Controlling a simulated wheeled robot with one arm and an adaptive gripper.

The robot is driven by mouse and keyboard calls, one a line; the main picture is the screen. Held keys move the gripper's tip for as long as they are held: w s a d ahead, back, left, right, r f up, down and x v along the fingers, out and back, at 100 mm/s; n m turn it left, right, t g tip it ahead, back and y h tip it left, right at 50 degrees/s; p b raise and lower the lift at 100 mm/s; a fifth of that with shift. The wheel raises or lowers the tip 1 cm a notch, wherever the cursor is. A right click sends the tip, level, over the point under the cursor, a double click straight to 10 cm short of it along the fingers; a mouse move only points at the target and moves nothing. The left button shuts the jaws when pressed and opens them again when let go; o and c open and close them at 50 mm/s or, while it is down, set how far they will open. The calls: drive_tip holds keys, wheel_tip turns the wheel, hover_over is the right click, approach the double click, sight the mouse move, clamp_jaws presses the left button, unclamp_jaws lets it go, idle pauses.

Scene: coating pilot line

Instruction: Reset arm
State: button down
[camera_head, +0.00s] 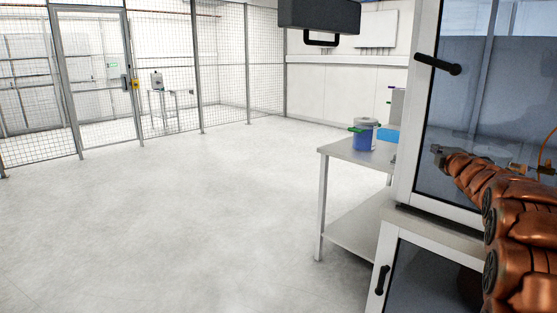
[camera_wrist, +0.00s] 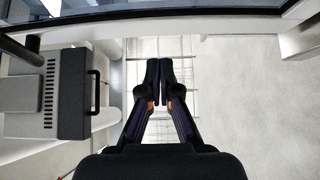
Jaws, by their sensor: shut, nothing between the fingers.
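My arm, copper-coloured, comes in from the right edge in the head view. My gripper (camera_head: 438,150) is at its far end, in front of the glazed cabinet door (camera_head: 455,110). In the wrist view my gripper (camera_wrist: 159,65) points away from the camera. Its two dark fingers meet at the tips, with nothing between them. Whether the gripper touches the cabinet door cannot be told.
A steel table (camera_head: 345,152) beside the cabinet holds a container with blue contents (camera_head: 364,138) and a blue box (camera_head: 387,134). A dark handled unit (camera_head: 319,15) hangs above. A mesh fence (camera_head: 222,65) stands behind. The floor (camera_head: 190,200) at left is clear.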

drive_tip(key=s+a+f+m+g+y+p, duration=0.1)
drive_tip(key=s+a+f+m+g+p, duration=0.2)
drive_tip(key=s+a, duration=0.8)
drive_tip(key=s+a+f+m+g+p, duration=0.4)
drive_tip(key=s+a+g, duration=0.6)
drive_tip(key=s, duration=1.8)
drive_tip(key=s+a+f+m+g+y+p, duration=0.1)
drive_tip(key=s+a+f+m+g+p, duration=0.2)
drive_tip(key=s, duration=1.7)
drive_tip(key=a+f+m+g, duration=0.1)
drive_tip(key=a+m, duration=0.2)
drive_tip(key=a, duration=0.2)
drive_tip(key=a+f+m+g, duration=0.2)
drive_tip(key=a+m, duration=0.1)
drive_tip(key=a, duration=0.2)
drive_tip(key=shift+a+f+g+y+p, duration=0.25)
drive_tip(key=shift+g+y+p, duration=0.05)
drive_tip(key=shift+p, duration=0.05)
drive_tip(key=shift+s, duration=0.1)
